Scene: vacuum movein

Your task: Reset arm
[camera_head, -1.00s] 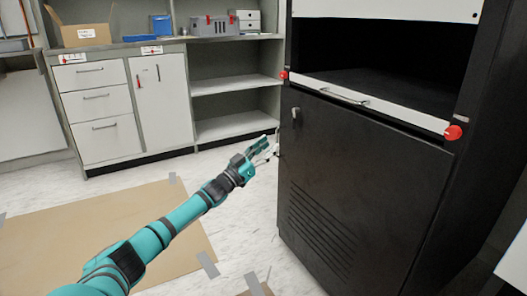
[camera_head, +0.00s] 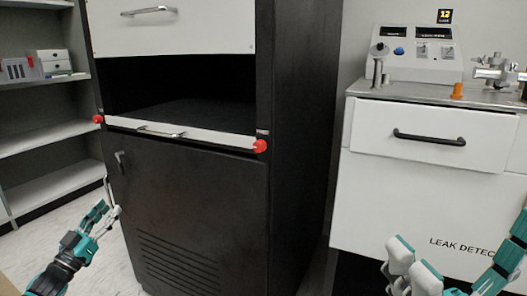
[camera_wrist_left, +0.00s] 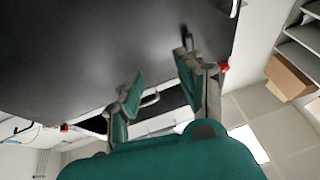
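My left gripper (camera_head: 106,212) is at the lower left of the head view, in front of the left edge of the black cabinet (camera_head: 195,205). Its two teal and grey fingers are apart with nothing between them; the left wrist view also shows them spread (camera_wrist_left: 160,88) below the dark cabinet surface (camera_wrist_left: 110,45). My right gripper (camera_head: 411,265) is at the lower right, in front of the white leak detector cabinet (camera_head: 400,205). Its grey finger pads are apart and hold nothing that I can see. Part of the right hand is cut off by the frame.
The black cabinet has an open bay with a white front bar (camera_head: 190,136) and red knobs (camera_head: 260,146) at its ends. A control box (camera_head: 417,55) stands on the leak detector cabinet. Shelves (camera_head: 50,135) stand at the left. Floor shows at the lower left.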

